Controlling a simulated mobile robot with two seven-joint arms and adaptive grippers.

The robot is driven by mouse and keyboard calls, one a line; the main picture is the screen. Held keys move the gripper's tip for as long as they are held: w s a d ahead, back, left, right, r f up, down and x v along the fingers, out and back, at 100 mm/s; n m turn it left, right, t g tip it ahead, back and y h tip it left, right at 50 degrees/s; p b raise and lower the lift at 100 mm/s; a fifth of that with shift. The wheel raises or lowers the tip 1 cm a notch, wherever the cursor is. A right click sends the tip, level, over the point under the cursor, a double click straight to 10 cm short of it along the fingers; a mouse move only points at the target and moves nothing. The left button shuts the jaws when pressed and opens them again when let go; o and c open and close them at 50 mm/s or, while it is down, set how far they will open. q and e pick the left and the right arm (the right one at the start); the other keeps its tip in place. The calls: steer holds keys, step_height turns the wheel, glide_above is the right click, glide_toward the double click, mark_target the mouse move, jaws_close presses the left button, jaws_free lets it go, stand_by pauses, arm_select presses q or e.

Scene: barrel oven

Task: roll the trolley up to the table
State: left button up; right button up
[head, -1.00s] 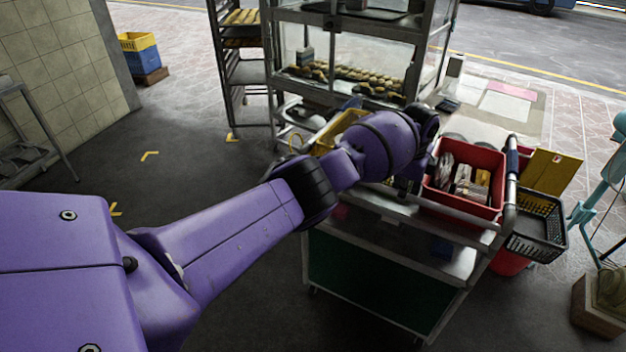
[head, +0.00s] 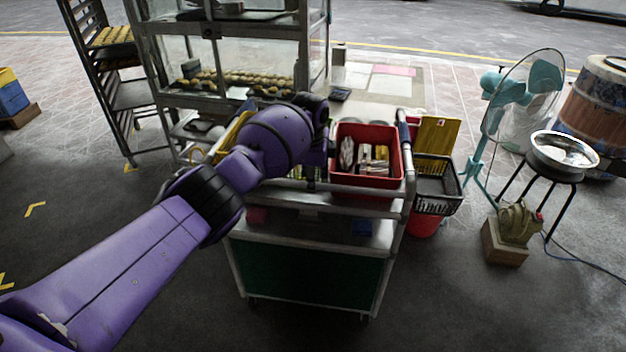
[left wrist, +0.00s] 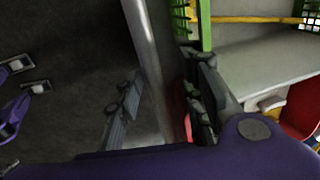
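The trolley is a steel cart with a green lower panel (head: 305,275) and a push handle at its right end, in the middle of the head view. A red bin (head: 372,185) of packets sits on its top. The table (head: 395,92), with pale and pink sheets on it, is behind the trolley; I cannot tell whether they touch. My left arm reaches over the trolley's top from the left, and its wrist hides the gripper there. In the left wrist view my left gripper (left wrist: 200,105) is beside a metal rail (left wrist: 148,60); its grip is unclear. My right gripper is out of view.
A glass pastry case (head: 230,60) and a tray rack (head: 110,75) stand behind to the left. A teal fan (head: 505,100), a stool with a metal bowl (head: 563,155) and a wooden block (head: 503,243) are at the right. Floor at front right is clear.

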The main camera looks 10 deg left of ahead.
arm_select(q)
steer(key=shift+s, duration=0.15)
steer(key=v, duration=1.2)
